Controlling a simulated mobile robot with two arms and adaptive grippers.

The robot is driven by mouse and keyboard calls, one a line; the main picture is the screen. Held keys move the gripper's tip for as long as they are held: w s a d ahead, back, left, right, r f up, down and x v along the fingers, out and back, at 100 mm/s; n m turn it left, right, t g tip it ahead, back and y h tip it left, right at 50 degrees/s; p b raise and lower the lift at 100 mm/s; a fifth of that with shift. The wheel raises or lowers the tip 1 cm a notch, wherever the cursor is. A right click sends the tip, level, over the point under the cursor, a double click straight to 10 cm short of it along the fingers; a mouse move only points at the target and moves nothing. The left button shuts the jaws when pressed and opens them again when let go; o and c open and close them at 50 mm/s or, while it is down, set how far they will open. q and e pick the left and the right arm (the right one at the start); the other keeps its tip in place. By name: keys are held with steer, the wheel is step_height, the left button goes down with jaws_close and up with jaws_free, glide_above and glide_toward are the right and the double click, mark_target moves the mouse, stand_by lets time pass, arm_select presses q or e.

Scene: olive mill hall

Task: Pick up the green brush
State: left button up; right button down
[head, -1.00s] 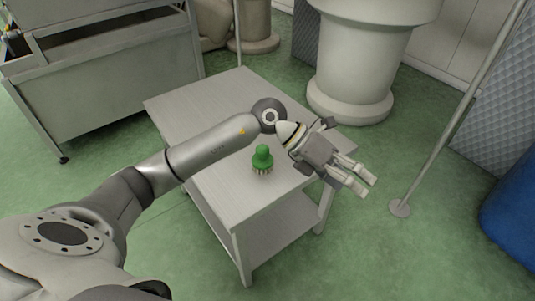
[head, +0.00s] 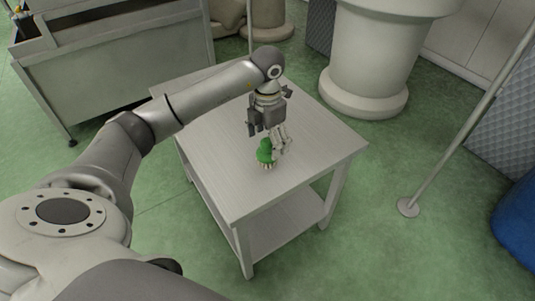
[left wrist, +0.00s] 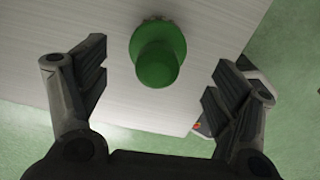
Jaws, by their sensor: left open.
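The green brush (head: 265,151) stands upright, bristles down, on the light metal table (head: 305,158). In the left wrist view the green brush (left wrist: 157,58) shows its round knob and head from above, near the top middle. My left gripper (head: 276,150) points down just beside and above the brush, partly covering its right side in the head view. In the left wrist view my left gripper (left wrist: 155,85) is open and empty, one finger on each side of the picture, with the brush farther up between them. My right gripper is not in view.
A big pale stone column (head: 368,55) stands behind the table. A metal bin (head: 120,60) is at the back left. A thin pole (head: 455,135) and a blue drum (head: 518,228) are on the right. The tabletop around the brush is clear.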

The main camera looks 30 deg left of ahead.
mark_target(267, 149)
arm_select(q)
steer(key=shift+w+a+f+b, duration=0.15)
steer(key=shift+f+b, duration=0.35)
steer(key=shift+f, duration=2.15)
steer(key=c, duration=1.2)
steer(key=shift+c, duration=0.2)
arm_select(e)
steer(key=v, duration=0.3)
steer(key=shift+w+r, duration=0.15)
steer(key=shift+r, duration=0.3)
arm_select(q)
steer(key=shift+r, duration=0.1)
